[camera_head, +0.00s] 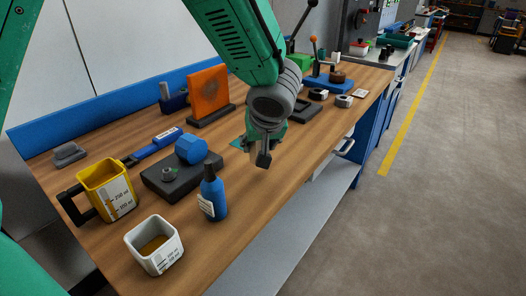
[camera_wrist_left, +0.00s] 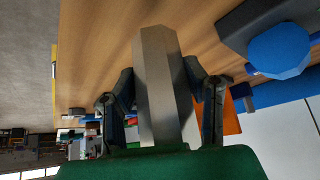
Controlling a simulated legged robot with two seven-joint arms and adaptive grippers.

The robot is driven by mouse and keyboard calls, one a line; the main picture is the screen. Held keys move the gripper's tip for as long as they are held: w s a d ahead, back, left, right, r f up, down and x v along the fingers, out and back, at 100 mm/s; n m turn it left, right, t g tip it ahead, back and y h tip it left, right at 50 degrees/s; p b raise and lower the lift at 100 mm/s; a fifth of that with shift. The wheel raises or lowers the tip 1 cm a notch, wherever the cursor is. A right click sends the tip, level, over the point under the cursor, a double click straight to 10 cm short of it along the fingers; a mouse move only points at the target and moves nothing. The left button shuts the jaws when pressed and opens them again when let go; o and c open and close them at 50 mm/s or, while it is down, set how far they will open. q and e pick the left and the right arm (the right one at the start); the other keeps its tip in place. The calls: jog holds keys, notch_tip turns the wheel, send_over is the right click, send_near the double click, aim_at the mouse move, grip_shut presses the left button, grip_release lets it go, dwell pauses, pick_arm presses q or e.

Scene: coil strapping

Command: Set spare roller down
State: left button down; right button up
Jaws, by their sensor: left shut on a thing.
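My left gripper (camera_head: 264,152) is over the right part of the wooden bench (camera_head: 228,247), near its front edge. In the left wrist view its two dark fingers (camera_wrist_left: 160,100) are shut on a grey, many-sided metal piece, apparently the spare roller (camera_wrist_left: 160,75). The roller points away from the palm, over the bench top. In the head view the roller is mostly hidden by the gripper, and I cannot tell whether it touches the bench. My right gripper is not in view.
A blue bottle (camera_head: 213,195), a dark block with a blue hexagonal piece (camera_head: 191,149), a yellow jug (camera_head: 106,190) and a white cup (camera_head: 154,245) stand left of the gripper. An orange plate (camera_head: 208,94) stands behind. Bare wood lies near the front edge.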

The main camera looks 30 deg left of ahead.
pick_arm(q)
jog(key=shift+w+a+f, duration=0.1)
jog(key=shift+a+f, duration=0.1)
jog(key=shift+f, duration=0.3)
jog(key=shift+a+f, duration=0.15)
jog(key=shift+f, duration=0.3)
jog(key=shift+d+f+b, duration=0.45)
jog(key=shift+d+f, duration=0.6)
jog(key=shift+f, duration=0.2)
jog(key=shift+d, duration=0.3)
jog(key=shift+a+f, duration=0.15)
jog(key=shift+a, duration=0.4)
jog(key=c, duration=1.1)
grip_release()
jog(key=shift+a+f, duration=0.1)
jog(key=shift+a, duration=0.2)
jog(key=shift+o, duration=1)
jog(key=shift+a, duration=0.25)
jog(key=shift+d+r, duration=0.3)
jog(key=shift+d, duration=0.45)
jog(key=p+v, duration=0.2)
jog(key=v, duration=0.9)
jog(key=shift+s+d+r, duration=0.15)
jog(key=shift+s+r, duration=0.1)
jog(key=shift+r, duration=0.05)
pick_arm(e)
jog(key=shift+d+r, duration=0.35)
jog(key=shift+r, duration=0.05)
